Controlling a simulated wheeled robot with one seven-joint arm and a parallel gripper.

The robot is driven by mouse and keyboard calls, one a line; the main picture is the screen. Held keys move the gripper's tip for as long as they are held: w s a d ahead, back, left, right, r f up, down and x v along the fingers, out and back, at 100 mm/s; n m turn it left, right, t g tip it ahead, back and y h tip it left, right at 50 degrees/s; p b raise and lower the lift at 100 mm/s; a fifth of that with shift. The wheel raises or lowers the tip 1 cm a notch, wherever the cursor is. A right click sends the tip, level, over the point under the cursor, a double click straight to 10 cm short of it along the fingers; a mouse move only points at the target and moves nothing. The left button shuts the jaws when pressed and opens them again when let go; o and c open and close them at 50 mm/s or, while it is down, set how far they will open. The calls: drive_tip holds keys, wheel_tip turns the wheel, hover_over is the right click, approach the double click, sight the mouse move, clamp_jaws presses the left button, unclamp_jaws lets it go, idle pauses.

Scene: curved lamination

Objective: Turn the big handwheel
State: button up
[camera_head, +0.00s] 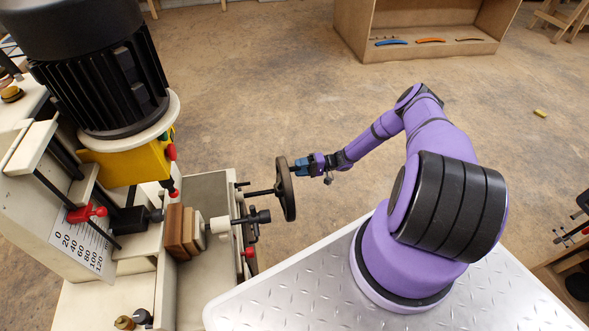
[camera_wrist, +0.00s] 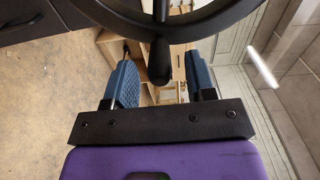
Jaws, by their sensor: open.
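The big handwheel (camera_head: 285,189) is a dark wheel on a shaft at the right side of the machine in the head view. In the wrist view its dark rim (camera_wrist: 203,32) crosses the top, and its handle (camera_wrist: 159,62) points down between my fingers. My gripper (camera_head: 302,165) is at the wheel's upper right side in the head view. In the wrist view my gripper (camera_wrist: 163,85) is open, with a blue padded finger on either side of the handle and gaps between them. I cannot tell how deep the handle sits between the fingers.
The machine has a black motor (camera_head: 100,75), a yellow housing (camera_head: 128,163) and wooden blocks (camera_head: 183,230) clamped by a vise screw. A wooden shelf (camera_head: 420,52) stands at the back. The floor between is mostly clear.

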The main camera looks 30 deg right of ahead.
drive_tip(key=v, duration=0.8)
drive_tip(key=shift+r, duration=0.1)
